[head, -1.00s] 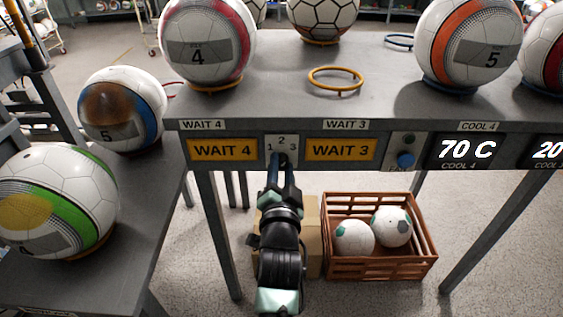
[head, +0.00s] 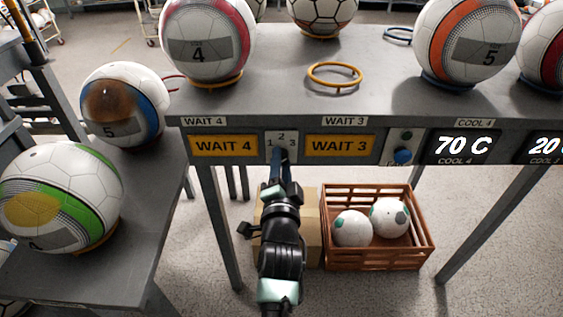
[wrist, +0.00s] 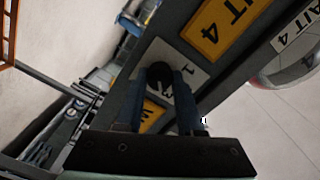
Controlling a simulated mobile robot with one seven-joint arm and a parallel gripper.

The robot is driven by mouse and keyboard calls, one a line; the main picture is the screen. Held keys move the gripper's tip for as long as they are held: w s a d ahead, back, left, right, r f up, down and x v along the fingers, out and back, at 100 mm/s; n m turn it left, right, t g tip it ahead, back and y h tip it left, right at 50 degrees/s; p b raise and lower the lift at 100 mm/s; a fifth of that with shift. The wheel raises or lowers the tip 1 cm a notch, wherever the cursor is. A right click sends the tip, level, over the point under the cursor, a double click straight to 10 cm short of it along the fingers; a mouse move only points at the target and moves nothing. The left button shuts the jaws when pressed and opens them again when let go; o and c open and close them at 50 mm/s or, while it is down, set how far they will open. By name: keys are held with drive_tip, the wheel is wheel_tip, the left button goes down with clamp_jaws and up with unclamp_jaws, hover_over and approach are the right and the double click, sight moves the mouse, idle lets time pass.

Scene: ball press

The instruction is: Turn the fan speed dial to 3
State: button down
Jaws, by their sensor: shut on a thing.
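The fan speed dial's white plate (head: 281,136), marked 1, 2 and 3, is on the front edge of the table between the WAIT 4 and WAIT 3 signs. My gripper (head: 281,152) reaches up to it from below and covers the knob in the head view. In the wrist view the round black dial knob (wrist: 159,74) sits between the two dark fingers of my gripper (wrist: 160,88), which is shut on it. The 1 shows beside the knob there; other numerals are partly hidden. I cannot tell where the dial points.
A blue button (head: 403,156) is right of the WAIT 3 sign (head: 340,146). A 70 C display (head: 463,147) is farther right. Below stand a brown crate (head: 377,258) with two balls and a cardboard box (head: 312,225). Several balls rest on the grey table (head: 290,90).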

drive_tip(key=c, duration=0.5)
unclamp_jaws()
drive_tip(key=shift+s, duration=0.1)
drive_tip(key=s, duration=1.2)
drive_tip(key=shift+s+a+r, duration=0.1)
drive_tip(key=shift+s, duration=0.3)
